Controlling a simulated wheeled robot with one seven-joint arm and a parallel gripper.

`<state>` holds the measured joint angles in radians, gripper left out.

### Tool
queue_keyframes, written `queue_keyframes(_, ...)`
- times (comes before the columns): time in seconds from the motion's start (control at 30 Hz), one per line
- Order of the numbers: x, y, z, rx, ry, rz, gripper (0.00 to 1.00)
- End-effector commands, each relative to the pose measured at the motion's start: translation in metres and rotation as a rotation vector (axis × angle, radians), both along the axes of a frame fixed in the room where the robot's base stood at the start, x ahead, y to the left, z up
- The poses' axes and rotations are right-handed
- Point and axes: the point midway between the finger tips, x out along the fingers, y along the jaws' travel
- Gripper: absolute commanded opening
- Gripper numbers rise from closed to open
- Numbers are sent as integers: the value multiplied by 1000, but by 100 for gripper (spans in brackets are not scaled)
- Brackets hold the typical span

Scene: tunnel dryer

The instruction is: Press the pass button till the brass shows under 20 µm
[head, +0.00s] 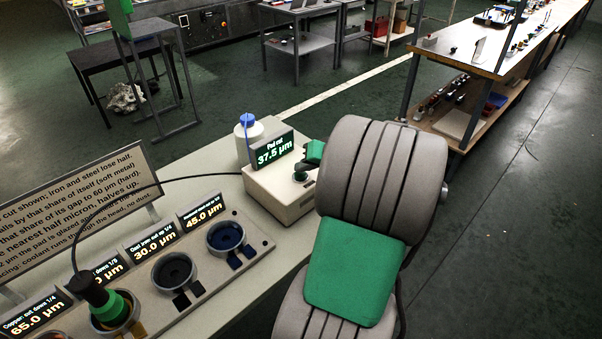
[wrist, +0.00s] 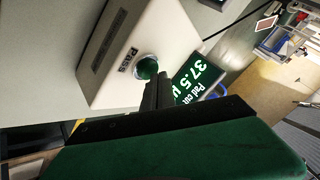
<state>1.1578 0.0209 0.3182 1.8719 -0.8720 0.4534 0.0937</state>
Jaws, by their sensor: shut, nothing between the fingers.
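The pass button (wrist: 148,67) is a green dome in a pale ring on a white box (wrist: 105,45), beside the word "Pass". The box (head: 283,197) bears a "Pad cut" display (head: 273,152) reading 37.5 µm. My gripper (wrist: 159,82) is shut and empty, its fingertips close at the button; I cannot tell whether they touch. In the head view my arm partly hides the gripper. The second display (head: 97,274), "cut down 1/3", is mostly hidden by a black-and-green head (head: 108,300) seated in the brass-coloured cup (head: 134,324); its metal name and leading digits are covered.
Other displays read copper 65.0 (head: 36,313), cast iron 30.0 (head: 152,246) and a fourth 45.0 µm (head: 202,212). A black cable (head: 165,181) runs from the head toward the box. A white bottle with blue top (head: 249,137) stands behind the box. A rules sign (head: 75,205) stands at left.

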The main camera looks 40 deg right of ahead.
Motion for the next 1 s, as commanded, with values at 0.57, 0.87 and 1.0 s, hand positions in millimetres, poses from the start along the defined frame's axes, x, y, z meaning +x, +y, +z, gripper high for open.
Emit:
queue_keyframes(0.57, 0, 0, -7, 1, 1, 0, 0)
queue_keyframes(0.87, 0, 0, -4, 2, 2, 0, 0)
queue_keyframes(1.0, 0, 0, 5, 2, 2, 0, 0)
